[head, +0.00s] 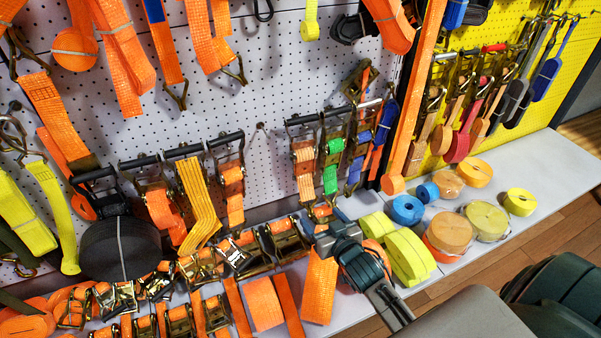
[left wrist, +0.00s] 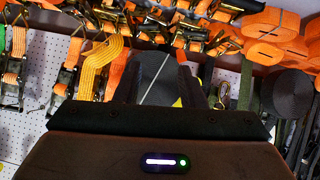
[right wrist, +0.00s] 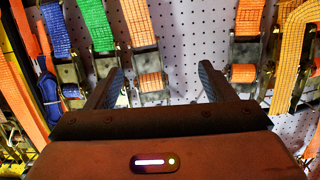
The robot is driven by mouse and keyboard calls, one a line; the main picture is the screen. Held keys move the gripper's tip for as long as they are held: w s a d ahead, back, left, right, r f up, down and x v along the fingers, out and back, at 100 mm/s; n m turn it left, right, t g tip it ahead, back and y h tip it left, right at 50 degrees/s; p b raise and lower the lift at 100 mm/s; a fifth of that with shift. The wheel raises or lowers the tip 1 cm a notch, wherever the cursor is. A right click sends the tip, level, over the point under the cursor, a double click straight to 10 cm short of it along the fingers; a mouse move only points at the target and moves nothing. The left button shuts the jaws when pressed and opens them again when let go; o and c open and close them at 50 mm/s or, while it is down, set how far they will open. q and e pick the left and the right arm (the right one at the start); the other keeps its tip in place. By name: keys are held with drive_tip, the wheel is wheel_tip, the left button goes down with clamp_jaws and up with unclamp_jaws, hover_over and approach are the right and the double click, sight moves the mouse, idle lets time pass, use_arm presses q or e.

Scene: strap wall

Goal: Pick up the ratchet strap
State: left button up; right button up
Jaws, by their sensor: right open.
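Several ratchet straps with metal buckles hang on the wall and lie on the shelf; which one is meant is not clear. An orange strap (head: 304,166), a green one (head: 332,165) and a blue one (head: 356,165) hang together, with a yellow-orange one (head: 197,200) farther left. My right gripper (head: 328,238) is over the shelf below the hanging group. In the right wrist view it (right wrist: 164,76) is open and empty, facing an orange strap (right wrist: 139,24). My left gripper (left wrist: 161,82), outside the head view, appears open, with a black webbing roll (left wrist: 160,72) beyond its fingers.
Orange straps (head: 264,303) and buckles crowd the white shelf. Yellow-green (head: 410,255), blue (head: 407,209) and orange (head: 474,173) webbing rolls stand at its right. The shelf's right end is clear.

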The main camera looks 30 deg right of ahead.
sight(305, 160)
drive_tip(key=w+d+r+t, duration=0.1)
drive_tip(key=w+r, duration=0.1)
drive_tip(key=w, duration=0.2)
drive_tip(key=w+d+r+t, duration=0.1)
drive_tip(key=w+r, duration=0.1)
drive_tip(key=w, duration=0.3)
drive_tip(key=w+d+r, duration=0.1)
drive_tip(key=w, duration=0.4)
drive_tip(key=shift+d+r+t, duration=0.2)
drive_tip(key=shift+r+t, duration=0.2)
drive_tip(key=shift+w+d+f, duration=0.15)
drive_tip(key=shift+w, duration=1.2)
drive_tip(key=shift+w+d+f, duration=0.1)
drive_tip(key=shift+w+d, duration=0.05)
drive_tip(key=shift+w, duration=1.15)
use_arm(q)
drive_tip(key=shift+s+d+r+g, duration=0.15)
drive_tip(key=shift+s+g, duration=0.15)
drive_tip(key=shift+s, duration=0.15)
drive_tip(key=shift+s+r+g, duration=0.15)
drive_tip(key=shift+s+g, duration=0.15)
drive_tip(key=shift+s, duration=0.15)
use_arm(e)
drive_tip(key=shift+c, duration=0.3)
drive_tip(key=c, duration=1.4)
drive_tip(key=shift+r, duration=0.15)
drive_tip(key=shift+c, duration=0.2)
